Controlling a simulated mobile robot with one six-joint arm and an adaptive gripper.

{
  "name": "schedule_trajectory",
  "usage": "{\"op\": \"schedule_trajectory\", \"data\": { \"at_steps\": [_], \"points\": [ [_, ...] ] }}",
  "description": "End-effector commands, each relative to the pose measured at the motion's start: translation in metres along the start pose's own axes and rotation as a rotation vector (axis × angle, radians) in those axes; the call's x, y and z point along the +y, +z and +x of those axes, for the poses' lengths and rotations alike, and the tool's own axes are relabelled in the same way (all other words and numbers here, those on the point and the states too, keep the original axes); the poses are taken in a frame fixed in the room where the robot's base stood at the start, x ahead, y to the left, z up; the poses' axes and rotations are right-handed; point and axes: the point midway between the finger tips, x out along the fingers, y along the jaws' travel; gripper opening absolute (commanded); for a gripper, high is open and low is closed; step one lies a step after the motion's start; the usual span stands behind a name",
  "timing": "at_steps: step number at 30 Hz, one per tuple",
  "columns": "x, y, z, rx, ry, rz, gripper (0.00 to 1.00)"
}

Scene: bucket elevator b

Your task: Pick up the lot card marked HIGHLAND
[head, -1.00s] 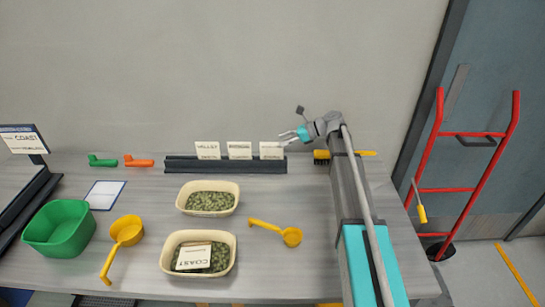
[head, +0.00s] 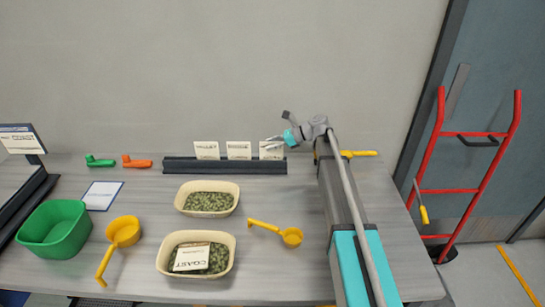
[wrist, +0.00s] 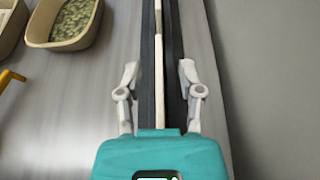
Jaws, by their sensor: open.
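Three pale cards stand in a dark slotted rack (head: 225,166) at the back of the bench: a left card (head: 207,150), a middle card (head: 239,150) and a right card (head: 270,152). Their print is too small to read surely, so I cannot tell which is HIGHLAND. My gripper (head: 273,143) is open at the right card, its fingers overlapping that card's upper part in the head view. In the wrist view my gripper (wrist: 161,80) has its fingers spread on either side of the rack (wrist: 172,60), with thin pale card edges (wrist: 187,50) between them, nothing clamped.
Two cream tubs of green pellets, the back tub (head: 180,201) and the front tub (head: 162,262), stand before the rack. A card marked COAST (head: 191,257) lies in the front tub. Yellow scoops (head: 291,237), a green bin (head: 55,240) and a yellow-handled brush (head: 358,153) are around.

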Motion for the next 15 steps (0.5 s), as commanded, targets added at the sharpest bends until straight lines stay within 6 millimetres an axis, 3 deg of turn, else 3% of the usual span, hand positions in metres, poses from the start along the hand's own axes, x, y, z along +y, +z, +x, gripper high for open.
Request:
{"op": "schedule_trajectory", "data": {
  "at_steps": [14,15],
  "points": [
    [0.0,0.0003,-0.0003,0.0,0.0,0.0,0.49],
    [0.0,0.0003,-0.0003,0.0,0.0,0.0,0.45]
  ]
}}
